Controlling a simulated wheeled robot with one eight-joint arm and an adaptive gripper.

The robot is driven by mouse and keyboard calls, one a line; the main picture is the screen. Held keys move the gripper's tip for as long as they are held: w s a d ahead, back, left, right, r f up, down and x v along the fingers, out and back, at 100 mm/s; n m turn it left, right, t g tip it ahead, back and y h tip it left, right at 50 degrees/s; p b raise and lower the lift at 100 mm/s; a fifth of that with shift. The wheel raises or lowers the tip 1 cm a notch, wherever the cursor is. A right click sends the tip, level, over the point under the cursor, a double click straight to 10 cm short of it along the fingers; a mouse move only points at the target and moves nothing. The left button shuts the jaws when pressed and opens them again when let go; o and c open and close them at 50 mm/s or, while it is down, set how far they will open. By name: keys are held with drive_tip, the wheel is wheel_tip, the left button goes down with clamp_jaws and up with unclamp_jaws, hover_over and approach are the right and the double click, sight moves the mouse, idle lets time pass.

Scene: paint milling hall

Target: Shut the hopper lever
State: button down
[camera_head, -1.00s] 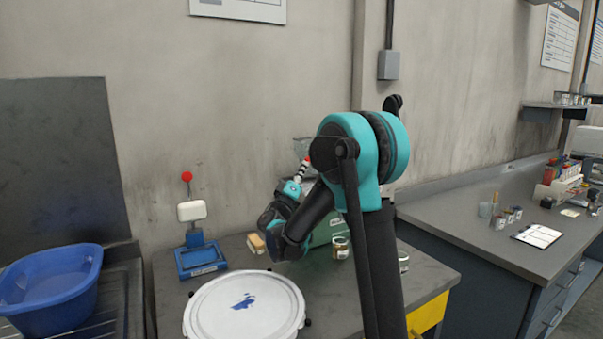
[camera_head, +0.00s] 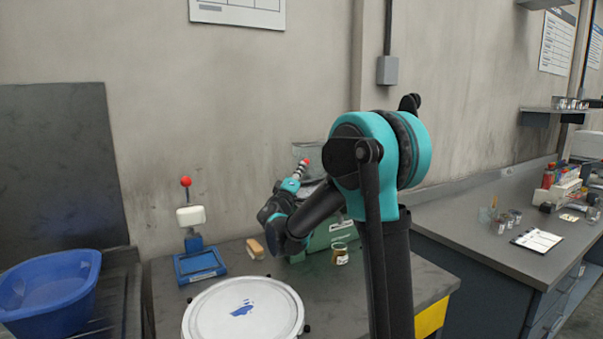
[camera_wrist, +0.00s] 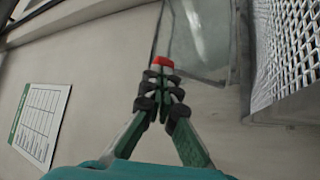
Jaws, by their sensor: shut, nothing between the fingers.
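The green machine (camera_head: 330,232) stands on the bench behind my arm, largely hidden by it. Its clear hopper (camera_head: 308,152) rises above it. In the wrist view a clear panel (camera_wrist: 205,60), likely the hopper wall, is beyond my fingers. My gripper (camera_head: 301,170) points up in front of the hopper. In the wrist view my gripper (camera_wrist: 162,74) is shut with nothing held. A small red piece (camera_wrist: 163,62) shows right at the fingertips; I cannot tell whether it is the lever's end or touches them. No other lever part is clear.
A white round lid (camera_head: 243,308) with a blue smear is at the bench front. A blue stand with a red knob (camera_head: 186,182), a brush (camera_head: 255,248) and a jar (camera_head: 340,253) are near.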

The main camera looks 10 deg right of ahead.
drive_tip(key=w+r+n+g+y, duration=0.1)
drive_tip(key=n, duration=0.1)
drive_tip(key=w+a+r+n+g+y, duration=0.1)
drive_tip(key=w+r+n, duration=0.1)
drive_tip(key=w+a+r+n+g+y, duration=0.1)
drive_tip(key=r, duration=0.1)
drive_tip(key=shift+w+n+g, duration=0.25)
drive_tip(key=shift+n+g, duration=0.05)
drive_tip(key=shift+n, duration=0.1)
drive_tip(key=shift+w+a+r, duration=0.25)
drive_tip(key=shift+w, duration=0.45)
drive_tip(key=shift+w+a+r, duration=0.2)
drive_tip(key=shift+w+a, duration=0.05)
drive_tip(key=shift+w, duration=0.4)
